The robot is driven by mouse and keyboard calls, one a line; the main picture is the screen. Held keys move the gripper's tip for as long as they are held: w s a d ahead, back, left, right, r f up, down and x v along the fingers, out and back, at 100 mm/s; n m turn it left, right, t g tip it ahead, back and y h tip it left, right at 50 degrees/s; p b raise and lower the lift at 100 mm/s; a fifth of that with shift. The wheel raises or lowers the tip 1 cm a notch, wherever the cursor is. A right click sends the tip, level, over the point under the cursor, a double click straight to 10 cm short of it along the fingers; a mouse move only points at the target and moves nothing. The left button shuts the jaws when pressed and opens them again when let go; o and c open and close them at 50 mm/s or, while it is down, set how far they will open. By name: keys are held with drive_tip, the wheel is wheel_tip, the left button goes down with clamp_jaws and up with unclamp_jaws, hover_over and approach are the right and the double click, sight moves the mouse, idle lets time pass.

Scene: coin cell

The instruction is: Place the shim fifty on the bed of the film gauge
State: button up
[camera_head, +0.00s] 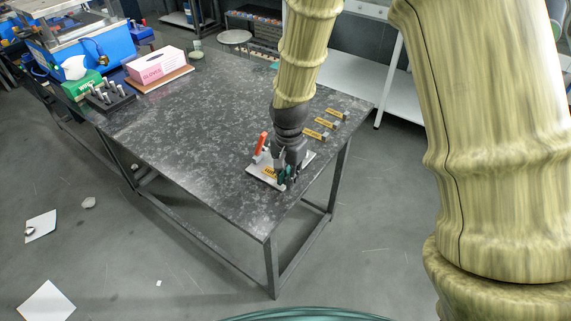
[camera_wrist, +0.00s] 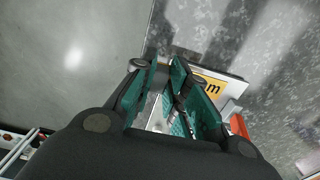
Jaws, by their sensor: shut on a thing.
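The film gauge (camera_head: 254,172) stands near the table's right-hand edge, a pale base plate with an orange-red handle and a yellow label. In the wrist view its label (camera_wrist: 208,85), partly covered and ending in "m", and the orange handle (camera_wrist: 239,126) show beyond the fingers. My gripper (camera_head: 283,180) points down over the gauge, low and close to its plate. In the wrist view my gripper (camera_wrist: 168,80), with green finger pads, is shut on a thin piece, taken as the shim, mostly hidden between the pads. Whether it touches the bed cannot be told.
Several small blocks with yellow labels (camera_head: 315,134) stand in a row behind the gauge. A pink glove box (camera_head: 158,66) and a dark rack of vials (camera_head: 108,98) are at the far left. The middle of the dark table (camera_head: 200,130) is clear. The table edge is close to the gauge.

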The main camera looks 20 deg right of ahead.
drive_tip(key=w, duration=0.2)
drive_tip(key=w+p, duration=0.1)
drive_tip(key=w, duration=0.1)
drive_tip(key=w+d+p, duration=0.1)
drive_tip(key=w, duration=0.1)
drive_tip(key=shift+d+f, duration=0.1)
drive_tip(key=shift+f, duration=0.2)
drive_tip(key=shift+f+p, duration=0.45)
drive_tip(key=shift+f, duration=0.15)
drive_tip(key=shift+f+p, duration=0.5)
drive_tip(key=shift+f, duration=0.65)
drive_tip(key=shift+f, duration=0.15)
drive_tip(key=o, duration=0.7)
drive_tip(key=shift+o, duration=0.3)
wheel_tip(320, 180, up, 12)
drive_tip(key=b, duration=0.4)
drive_tip(key=shift+r+b, duration=0.2)
drive_tip(key=shift+b, duration=0.1)
